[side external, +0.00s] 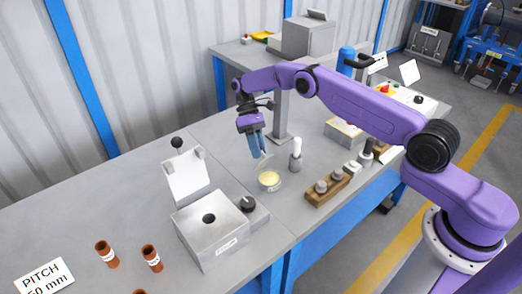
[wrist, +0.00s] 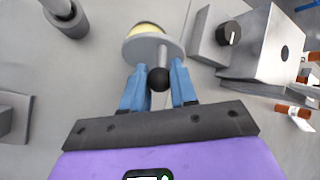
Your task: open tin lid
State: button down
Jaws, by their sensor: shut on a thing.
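A small round tin (side external: 269,183) with pale yellow contents stands on the grey bench in the side external view. Its yellow top also shows at the upper edge of the wrist view (wrist: 146,28). A thin lid (side external: 262,162) stands tilted up at the tin's back edge. In the wrist view the grey lid (wrist: 152,50) has a stem ending in a black ball knob (wrist: 158,79). My gripper (side external: 257,154) points down above the tin, its blue fingers closed on either side of the lid's knob and stem. The exact contact is partly hidden.
A white-topped post (side external: 296,158) and a wooden block (side external: 328,190) with metal pegs are close on the right.

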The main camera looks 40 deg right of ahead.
jog(key=shift+w+d+f, duration=0.25)
jog(key=shift+w+d, duration=0.1)
jog(key=shift+w, duration=0.1)
dwell(0.4)
jog(key=c, duration=0.9)
grip_release()
jog(key=shift+c, duration=0.2)
jog(key=shift+a, duration=0.1)
jog(key=shift+a+r, duration=0.1)
jog(key=r, duration=0.2)
jog(key=s+r, duration=0.1)
jog(key=r, duration=0.1)
jog(key=shift+r, duration=0.1)
jog(key=s+d+r, duration=0.2)
jog(key=s+r, duration=0.6)
jog(key=s, duration=0.5)
jog(key=shift+r, duration=0.35)
